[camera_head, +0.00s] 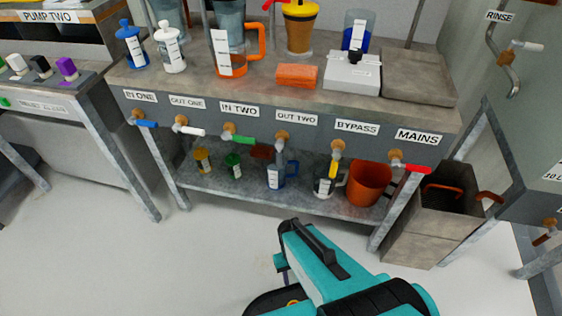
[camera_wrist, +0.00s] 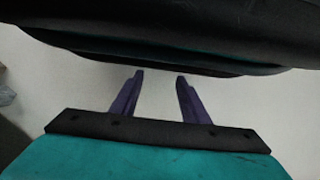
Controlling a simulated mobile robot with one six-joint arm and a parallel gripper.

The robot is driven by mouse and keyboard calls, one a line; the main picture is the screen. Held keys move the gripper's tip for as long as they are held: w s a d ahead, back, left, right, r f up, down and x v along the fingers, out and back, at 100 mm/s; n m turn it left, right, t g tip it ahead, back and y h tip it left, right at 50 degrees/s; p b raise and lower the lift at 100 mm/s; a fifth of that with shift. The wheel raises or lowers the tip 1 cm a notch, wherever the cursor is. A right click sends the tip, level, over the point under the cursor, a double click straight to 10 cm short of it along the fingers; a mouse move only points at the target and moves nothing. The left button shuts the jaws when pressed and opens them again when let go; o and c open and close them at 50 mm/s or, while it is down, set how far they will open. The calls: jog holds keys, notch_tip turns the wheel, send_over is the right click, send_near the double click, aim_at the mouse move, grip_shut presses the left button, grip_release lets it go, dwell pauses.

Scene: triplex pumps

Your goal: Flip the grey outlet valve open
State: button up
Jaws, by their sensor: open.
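The grey valve handle (camera_head: 280,151) hangs downward from its brass fitting under the OUT TWO label (camera_head: 297,118). Its lower end overlaps the objects on the shelf behind, so its tip is hard to make out. My gripper (camera_wrist: 158,76) shows in the wrist view with two dark purple fingers apart and nothing between them.
Neighbouring handles are green (camera_head: 238,139), pointing right under IN TWO, and yellow (camera_head: 333,167), pointing down under BYPASS. A red MAINS handle (camera_head: 416,169) points right. Jugs and an orange bucket (camera_head: 369,184) stand on the lower shelf. The floor (camera_head: 200,260) in front is clear.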

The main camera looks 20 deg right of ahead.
grip_shut()
jog(key=shift+w, duration=0.1)
